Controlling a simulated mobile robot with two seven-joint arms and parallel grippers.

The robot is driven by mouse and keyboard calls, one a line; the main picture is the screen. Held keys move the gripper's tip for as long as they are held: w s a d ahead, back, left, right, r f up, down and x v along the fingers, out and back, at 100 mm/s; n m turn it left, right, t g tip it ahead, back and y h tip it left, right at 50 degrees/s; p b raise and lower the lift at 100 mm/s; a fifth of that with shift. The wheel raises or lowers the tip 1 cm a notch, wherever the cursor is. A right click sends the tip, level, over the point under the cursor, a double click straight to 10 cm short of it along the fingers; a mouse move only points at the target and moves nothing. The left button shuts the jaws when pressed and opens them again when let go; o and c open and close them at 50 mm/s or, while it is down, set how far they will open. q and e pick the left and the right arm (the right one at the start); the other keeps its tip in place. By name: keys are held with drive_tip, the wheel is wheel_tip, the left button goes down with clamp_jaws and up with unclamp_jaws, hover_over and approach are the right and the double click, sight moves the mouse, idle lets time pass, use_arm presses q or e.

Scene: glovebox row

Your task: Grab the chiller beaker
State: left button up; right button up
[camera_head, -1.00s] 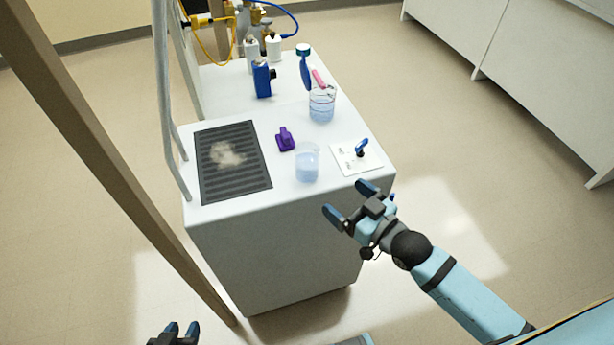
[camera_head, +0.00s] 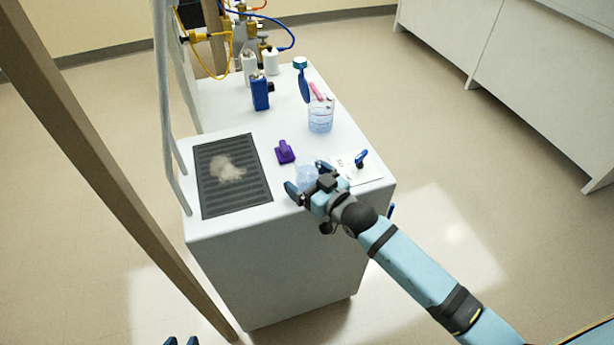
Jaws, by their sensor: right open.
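A small clear beaker with pale blue contents (camera_head: 306,174) stands near the front edge of the white bench top. My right gripper (camera_head: 306,177) is open at this beaker, with one finger at its left side and the other at its upper right. The gripper hides the beaker's front right part, and I cannot tell whether the fingers touch it. A second, larger beaker (camera_head: 320,122) with blue liquid and implements standing in it is further back. Only the fingertips of my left gripper (camera_head: 181,341) show at the bottom edge, so its opening is unclear.
A purple object (camera_head: 285,152) sits just behind the near beaker. A white plate with a blue lever (camera_head: 361,158) lies right of it. A dark ribbed grille (camera_head: 212,203) is at left. A blue bottle (camera_head: 260,94) and brass valves stand behind. A brown post (camera_head: 110,190) crosses the left.

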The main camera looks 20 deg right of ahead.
drive_tip(key=shift+c, duration=0.4)
drive_tip(key=c, duration=1)
drive_tip(key=shift+r, duration=0.15)
